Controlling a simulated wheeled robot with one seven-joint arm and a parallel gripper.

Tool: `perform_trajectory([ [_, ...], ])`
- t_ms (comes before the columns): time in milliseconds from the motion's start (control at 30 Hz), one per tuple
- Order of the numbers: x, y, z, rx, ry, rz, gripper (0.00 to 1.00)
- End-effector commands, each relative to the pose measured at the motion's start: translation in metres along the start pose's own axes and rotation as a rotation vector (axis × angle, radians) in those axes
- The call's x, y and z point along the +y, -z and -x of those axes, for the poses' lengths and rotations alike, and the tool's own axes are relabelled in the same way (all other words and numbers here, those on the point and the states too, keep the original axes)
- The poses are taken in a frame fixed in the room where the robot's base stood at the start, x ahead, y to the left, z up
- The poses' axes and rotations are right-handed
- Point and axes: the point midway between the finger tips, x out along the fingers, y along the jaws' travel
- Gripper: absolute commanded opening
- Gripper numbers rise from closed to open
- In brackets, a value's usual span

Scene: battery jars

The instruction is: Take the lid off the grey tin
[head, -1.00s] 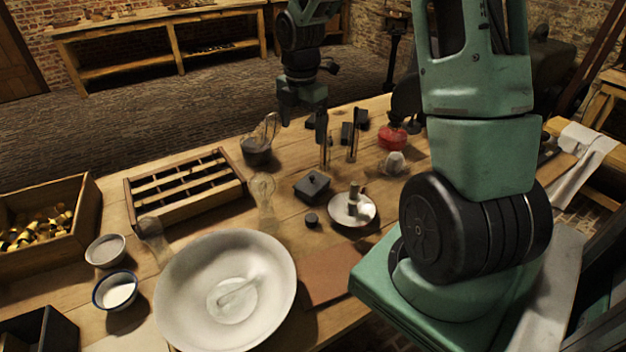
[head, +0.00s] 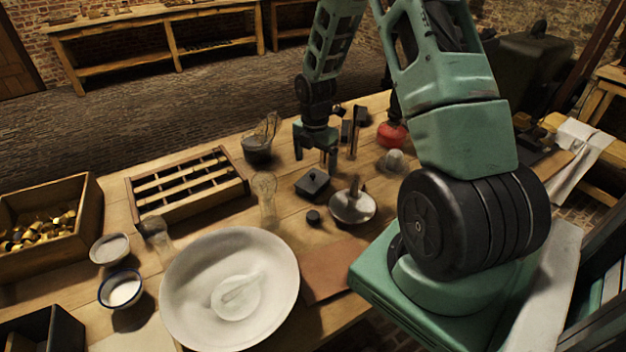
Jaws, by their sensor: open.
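The grey tin (head: 313,187) looks like a small dark square box with a knobbed lid (head: 315,179) on it. It sits upright near the middle of the wooden table. My gripper (head: 315,160) is open and empty, fingers pointing down. In the picture it is just above and behind the tin's lid, apart from it. I cannot tell exactly how high the fingertips are above the table.
A glass jar (head: 265,192) stands left of the tin and a metal dish (head: 352,206) with a post stands right. A small black cap (head: 313,217) lies in front. A slatted wooden rack (head: 190,187), a large white bowl (head: 190,310) and a red flask (head: 391,135) are nearby.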

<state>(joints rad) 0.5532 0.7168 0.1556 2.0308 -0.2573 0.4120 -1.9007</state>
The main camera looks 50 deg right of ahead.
Motion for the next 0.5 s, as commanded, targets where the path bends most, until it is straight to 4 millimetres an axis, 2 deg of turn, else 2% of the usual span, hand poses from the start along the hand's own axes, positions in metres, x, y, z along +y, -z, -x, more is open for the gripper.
perform_trajectory([
  [300, 0.007, 0.000, -0.039, 0.001, 0.003, 0.000, 0.89],
  [500, 0.007, 0.000, -0.051, 0.000, 0.000, 0.000, 0.89],
])
